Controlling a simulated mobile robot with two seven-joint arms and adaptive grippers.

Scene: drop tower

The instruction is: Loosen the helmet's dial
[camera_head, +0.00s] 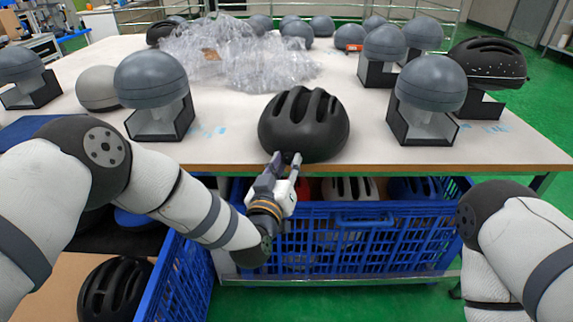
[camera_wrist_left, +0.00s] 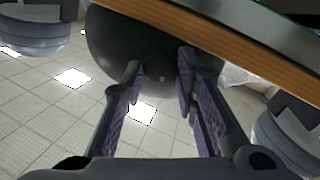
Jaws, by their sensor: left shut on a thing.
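The black vented helmet (camera_head: 303,124) stands on the near edge of the white table, its rear towards me. My left gripper (camera_head: 284,160) reaches up to the helmet's lower rear edge from in front of the table. Its two fingers are closed in on the small dark dial (camera_head: 291,158) there, mostly hidden between the fingertips. In the left wrist view the helmet (camera_wrist_left: 115,48) is a dark rounded shape behind the left gripper's fingertips (camera_wrist_left: 160,72). The dial cannot be made out clearly there. My right arm shows at the right, but its gripper is out of view.
Grey dome headforms on black stands (camera_head: 430,88) (camera_head: 154,90) flank the helmet. Clear plastic wrap (camera_head: 235,55) lies behind it. The table's wooden edge (camera_head: 400,168) is close to my gripper. A blue crate (camera_head: 350,235) with helmets stands below; another blue crate (camera_head: 178,280) is lower left.

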